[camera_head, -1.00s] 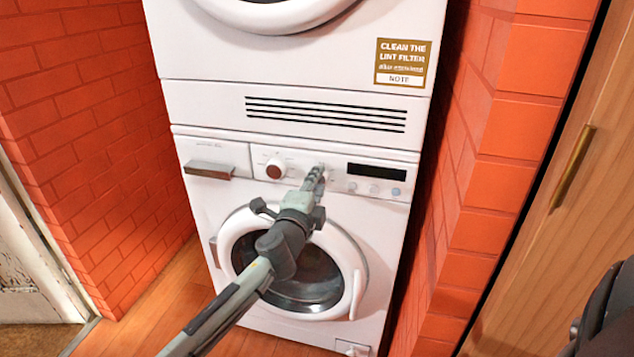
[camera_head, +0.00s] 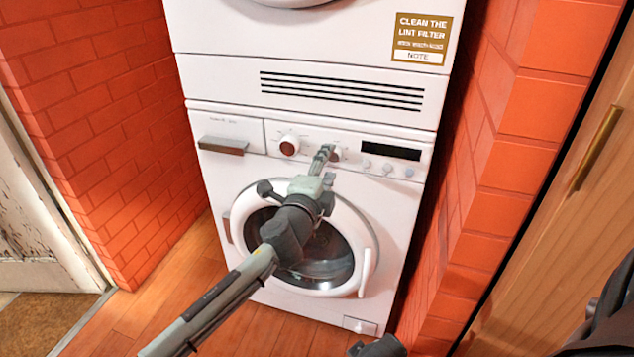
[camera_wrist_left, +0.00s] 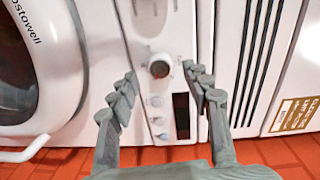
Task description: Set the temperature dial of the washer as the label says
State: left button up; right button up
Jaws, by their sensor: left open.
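The white washer (camera_head: 237,195) stands below a white dryer. Its panel has a round dial (camera_head: 289,146) with a brown centre beside the drawer, and a second dial (camera_wrist_left: 160,66) further right. I cannot read the marks around either dial. My left gripper (camera_head: 325,152) is in front of the panel at the second dial, partly hiding it. In the left wrist view, the open fingers (camera_wrist_left: 165,85) stand on either side of this dial, apart from it. A brown and white label (camera_head: 422,38) on the dryer reads "CLEAN THE LINT FILTER" and "NOTE"; its small line is not legible.
A dark display (camera_head: 390,151) and several small buttons (camera_head: 387,169) lie right of the second dial. The round washer door (camera_head: 358,225) is shut below my left arm. Brick walls (camera_head: 110,130) stand close on both sides. A wooden door (camera_head: 570,200) is at the right.

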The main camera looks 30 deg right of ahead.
pick_arm(q)
jog(key=v, duration=0.9)
jog(key=shift+s+a, duration=0.1)
